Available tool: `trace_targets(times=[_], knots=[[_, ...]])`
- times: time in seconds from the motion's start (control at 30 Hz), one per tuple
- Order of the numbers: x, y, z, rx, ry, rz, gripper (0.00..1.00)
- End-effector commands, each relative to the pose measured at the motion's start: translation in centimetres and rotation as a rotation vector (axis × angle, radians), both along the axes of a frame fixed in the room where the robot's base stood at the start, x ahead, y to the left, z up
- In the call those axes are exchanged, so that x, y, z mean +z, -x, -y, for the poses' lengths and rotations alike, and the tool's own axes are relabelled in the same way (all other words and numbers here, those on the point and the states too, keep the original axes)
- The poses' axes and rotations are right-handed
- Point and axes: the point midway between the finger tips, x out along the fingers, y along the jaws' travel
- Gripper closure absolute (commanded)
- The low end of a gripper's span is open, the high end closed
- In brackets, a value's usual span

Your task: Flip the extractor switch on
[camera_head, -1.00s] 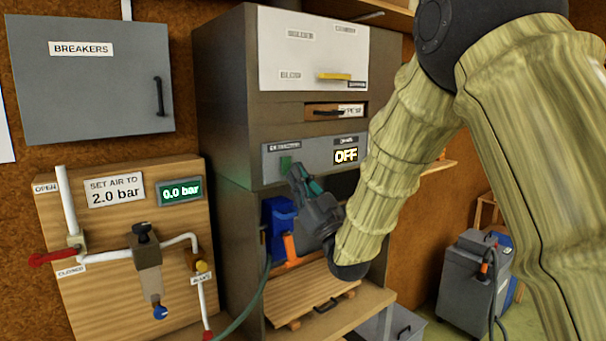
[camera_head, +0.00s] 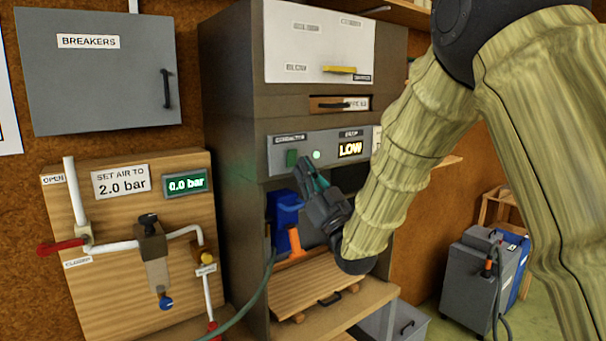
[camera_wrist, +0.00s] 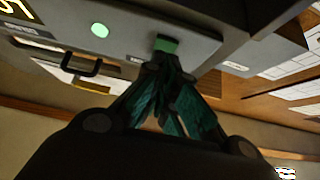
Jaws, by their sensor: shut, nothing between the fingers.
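The extractor switch (camera_head: 291,158) is a green rocker on a grey control panel (camera_head: 331,141) in the cabinet's front. Right of it a small round lamp (camera_head: 317,155) glows pale green, and a display (camera_head: 350,149) reads LOW. My gripper (camera_head: 304,164) is shut and empty, its tips just below and right of the switch. In the wrist view, the shut fingertips (camera_wrist: 166,62) point at the green switch (camera_wrist: 166,44) and lie very close to it; I cannot tell whether they touch. The lit lamp (camera_wrist: 99,30) shows there too.
A grey breakers box (camera_head: 98,70) hangs at the left. Below it stands a wooden air board (camera_head: 120,215) with pipes, a red lever and a display reading 0.0 bar.

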Motion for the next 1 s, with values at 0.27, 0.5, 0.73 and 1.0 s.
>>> trace_targets(times=[0.27, 0.5, 0.73, 1.0], knots=[[-2.2, 2.6, 2.4, -0.004, 0.000, 0.000, 1.00], [-5.5, 4.6, 3.4, 0.004, 0.000, 0.001, 1.00], [-7.5, 6.1, 4.6, 0.004, 0.001, 0.002, 1.00], [-8.0, 6.6, 5.0, 0.002, 0.000, 0.003, 1.00]])
